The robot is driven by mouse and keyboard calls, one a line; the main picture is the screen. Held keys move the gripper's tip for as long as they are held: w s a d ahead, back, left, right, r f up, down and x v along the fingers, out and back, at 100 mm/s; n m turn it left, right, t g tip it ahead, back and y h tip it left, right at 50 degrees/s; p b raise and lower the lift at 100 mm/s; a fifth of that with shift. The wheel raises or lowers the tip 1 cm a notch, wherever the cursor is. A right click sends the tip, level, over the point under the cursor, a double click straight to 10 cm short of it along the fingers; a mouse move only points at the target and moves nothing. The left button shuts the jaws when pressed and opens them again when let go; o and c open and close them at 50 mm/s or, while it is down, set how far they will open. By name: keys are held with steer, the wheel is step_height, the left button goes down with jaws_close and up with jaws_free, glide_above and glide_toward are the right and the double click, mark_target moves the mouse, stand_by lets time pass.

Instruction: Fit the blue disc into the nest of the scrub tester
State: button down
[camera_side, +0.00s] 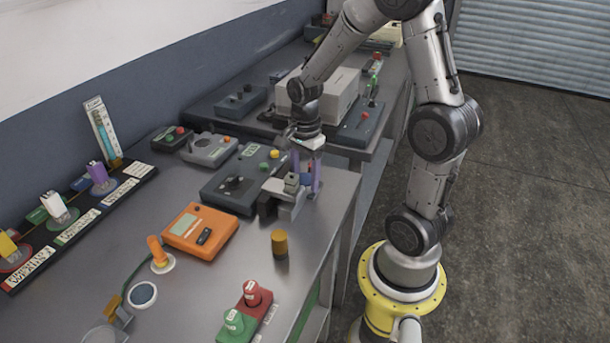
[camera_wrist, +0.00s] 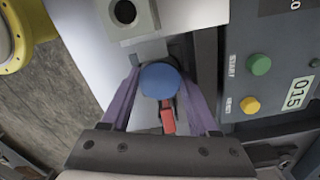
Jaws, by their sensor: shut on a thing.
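My gripper (camera_side: 308,180) points down above the front right part of the scrub tester, with its two purple fingers apart around the blue disc. In the wrist view the blue disc (camera_wrist: 160,80) sits between the fingertips of my gripper (camera_wrist: 160,70), with a red part showing just below it. The scrub tester (camera_side: 230,187) is a dark grey box with a green and an orange button. A light grey metal fixture (camera_side: 290,205) stands at its right; its block with a round hole (camera_wrist: 127,14) is ahead of the disc. The nest itself cannot be made out, nor whether the disc touches anything.
An orange meter (camera_side: 200,231), a brass-coloured cylinder (camera_side: 280,244) and a red-green button box (camera_side: 247,312) stand nearer on the bench. A dark box (camera_side: 360,124) and a pale box (camera_side: 340,88) are behind my gripper. The bench's right edge is close.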

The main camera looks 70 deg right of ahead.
steer(key=shift+c, duration=0.3)
jaws_free()
step_height(320, 180, up, 14)
steer(key=shift+s, duration=0.1)
stand_by(0.6)
steer(key=s+a+r+n+t, duration=0.3)
steer(key=s+a+r+n, duration=0.15)
steer(key=a, duration=0.45)
steer(key=s+a+f+n+t, duration=0.2)
steer(key=s+a+f+n, duration=0.1)
steer(key=n, duration=1.4)
steer(key=shift+s+a+f+t, duration=0.3)
steer(key=shift+s+a, duration=0.4)
steer(key=shift+s, duration=0.55)
